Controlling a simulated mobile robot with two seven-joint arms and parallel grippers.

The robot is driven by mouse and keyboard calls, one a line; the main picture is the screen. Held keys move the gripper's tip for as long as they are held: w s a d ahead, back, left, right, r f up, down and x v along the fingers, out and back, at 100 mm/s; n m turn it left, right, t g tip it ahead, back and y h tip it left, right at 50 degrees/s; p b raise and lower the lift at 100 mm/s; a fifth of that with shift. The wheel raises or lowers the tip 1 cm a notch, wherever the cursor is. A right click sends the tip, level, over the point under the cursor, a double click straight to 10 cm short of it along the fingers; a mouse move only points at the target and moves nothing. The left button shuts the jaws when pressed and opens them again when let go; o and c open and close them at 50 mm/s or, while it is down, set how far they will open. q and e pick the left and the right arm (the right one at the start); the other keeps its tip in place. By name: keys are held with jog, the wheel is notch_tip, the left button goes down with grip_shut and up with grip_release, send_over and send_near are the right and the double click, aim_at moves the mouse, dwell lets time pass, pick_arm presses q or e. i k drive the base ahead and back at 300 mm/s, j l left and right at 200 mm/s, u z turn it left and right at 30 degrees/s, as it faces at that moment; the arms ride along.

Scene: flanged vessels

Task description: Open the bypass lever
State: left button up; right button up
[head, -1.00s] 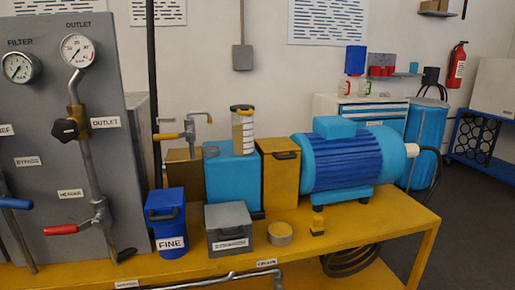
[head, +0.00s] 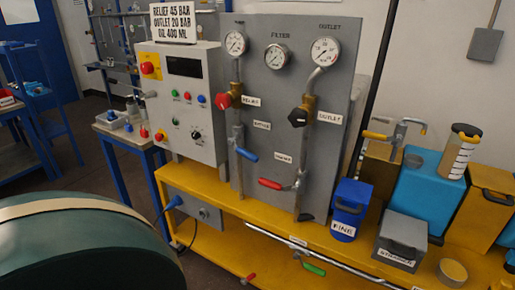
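A blue-handled lever (head: 247,154) sits on the left vertical pipe of the grey gauge panel (head: 345,120). Its handle sticks out to the right and slightly down, across the pipe. A small label (head: 262,125) above it is too small to read now; in the earlier view the label above the blue handle reads BYPASS. A red-handled lever (head: 270,183) sits on the right pipe (head: 300,195), its handle pointing left. Neither of my grippers shows in the head view.
A control box (head: 185,100) stands left of the panel on the yellow bench (head: 225,195). A dark green cylinder (head: 85,245) fills the lower left. A blue FINE bin (head: 350,208) and a grey box (head: 402,240) stand right. A green handle (head: 314,269) is below.

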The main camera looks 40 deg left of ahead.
aim_at(247, 154)
jog(key=u, duration=1.55)
